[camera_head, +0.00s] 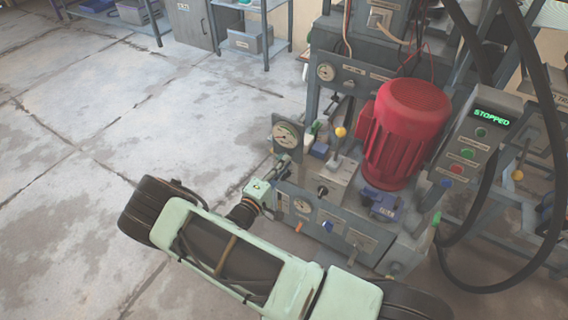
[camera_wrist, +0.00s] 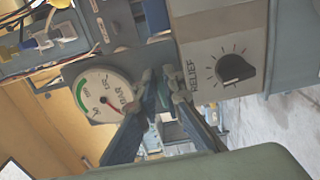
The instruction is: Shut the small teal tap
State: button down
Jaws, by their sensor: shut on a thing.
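My gripper (camera_wrist: 162,82) reaches in at the front left of the press and is closed around a small dark teal piece (camera_wrist: 163,94), which looks like the handle of the teal tap. The fingers cover most of it, so I cannot tell how far it is turned. In the head view my gripper (camera_head: 279,171) is just below the round pressure gauge (camera_head: 286,135), and the tap is hidden there. In the wrist view the white gauge dial (camera_wrist: 103,90) is close to the left finger.
The grey relief box with a black knob (camera_wrist: 238,70) is right of the fingers. The red motor (camera_head: 408,120), a yellow-knobbed lever (camera_head: 341,132) and a control box reading STOPPED (camera_head: 491,118) stand further right. Black hoses hang at the far right. The floor at left is clear.

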jog(key=shift+f+m, duration=0.1)
jog(key=shift+m, duration=0.2)
jog(key=c, duration=2.1)
grip_release()
jog(key=v, duration=1.2)
